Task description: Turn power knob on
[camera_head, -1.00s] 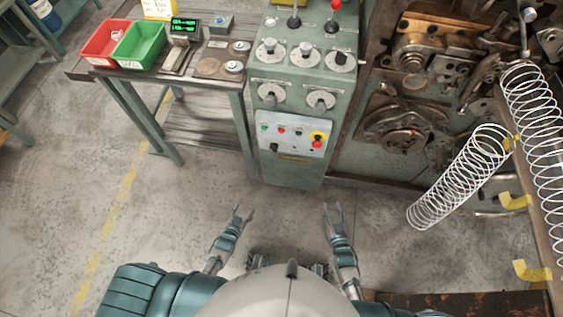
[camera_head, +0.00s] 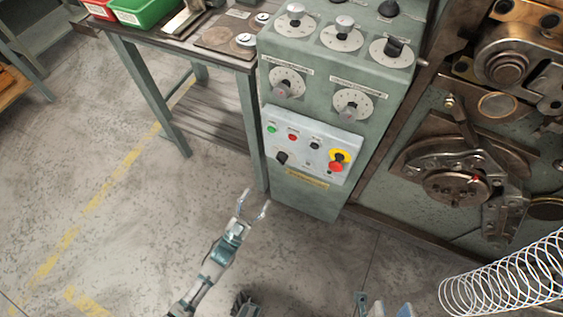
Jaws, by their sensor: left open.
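A green-grey control cabinet (camera_head: 305,200) stands in the middle. On its front is a pale panel (camera_head: 325,137) with a black knob (camera_head: 281,158) at its lower left, small green, red and black buttons, and a red button on a yellow base (camera_head: 338,161). Labels are too small to read, so I cannot tell for sure which knob is for power. My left gripper (camera_head: 255,205) is open and empty, below and left of the panel, apart from it. My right gripper (camera_head: 371,303) shows only in part at the bottom edge; its jaws are unclear.
Dial knobs (camera_head: 287,82) sit on the cabinet above the panel. A workbench (camera_head: 160,42) with a green bin (camera_head: 143,10) stands at the left. Machinery (camera_head: 455,185) and a wire coil (camera_head: 510,282) are at the right. The floor before the cabinet is clear.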

